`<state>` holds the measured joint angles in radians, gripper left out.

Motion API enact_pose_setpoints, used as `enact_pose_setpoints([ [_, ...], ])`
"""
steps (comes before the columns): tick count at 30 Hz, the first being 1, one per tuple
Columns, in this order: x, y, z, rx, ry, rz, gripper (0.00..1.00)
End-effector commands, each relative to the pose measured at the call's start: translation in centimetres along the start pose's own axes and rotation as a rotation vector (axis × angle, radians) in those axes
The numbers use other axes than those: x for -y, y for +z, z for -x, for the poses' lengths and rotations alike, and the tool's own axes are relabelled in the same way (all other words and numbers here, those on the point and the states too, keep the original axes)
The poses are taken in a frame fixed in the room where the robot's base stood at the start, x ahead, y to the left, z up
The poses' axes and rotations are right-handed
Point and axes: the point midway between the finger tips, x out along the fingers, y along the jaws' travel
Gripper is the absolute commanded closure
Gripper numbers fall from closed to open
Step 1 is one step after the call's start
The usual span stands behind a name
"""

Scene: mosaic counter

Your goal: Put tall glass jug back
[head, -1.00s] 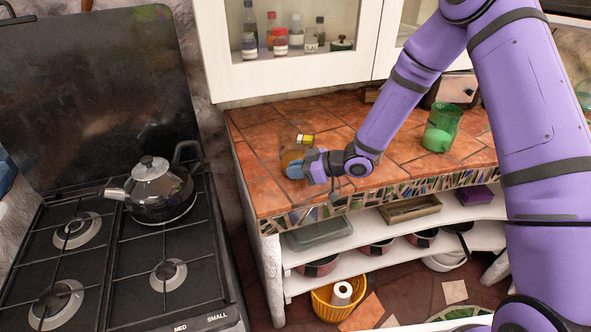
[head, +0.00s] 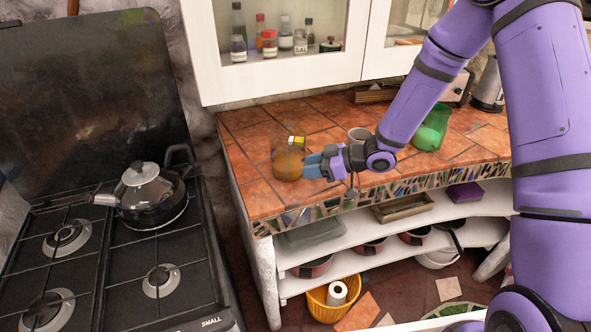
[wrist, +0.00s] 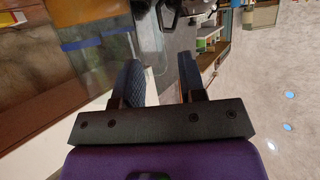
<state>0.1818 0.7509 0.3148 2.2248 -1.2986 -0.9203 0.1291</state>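The tall glass jug (head: 287,164) is clear and looks amber low down. It stands upright on the tiled counter near its left front corner. My gripper (head: 311,166) is just right of the jug in the head view, fingertips pointing toward it; whether they touch is unclear. In the wrist view the fingers of my gripper (wrist: 161,82) are apart with nothing between them. Clear glass, apparently the jug (wrist: 146,45), shows beyond the left finger, partly out of frame.
A white glass-fronted cabinet (head: 290,77) hangs above. A stove with a kettle (head: 152,194) is left. Shelves with pans are below. The counter's left end is mostly clear.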

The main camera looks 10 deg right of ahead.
Motion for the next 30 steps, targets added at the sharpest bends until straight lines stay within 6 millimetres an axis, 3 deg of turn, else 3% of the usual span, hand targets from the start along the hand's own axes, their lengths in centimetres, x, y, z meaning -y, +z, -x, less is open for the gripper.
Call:
enact_pose_setpoints([
  [7, 0.0, 0.0, 3.6, 0.000, 0.002, 0.000, 0.63],
  [19, -0.3, -0.3, 4.8, 0.018, 0.017, 0.007, 0.63],
  [23, -1.5, -1.4, 6.0, 0.096, 0.100, 0.030, 0.63],
  [30, -4.5, -5.5, 11.5, 0.324, 0.376, 0.053, 0.63],
])
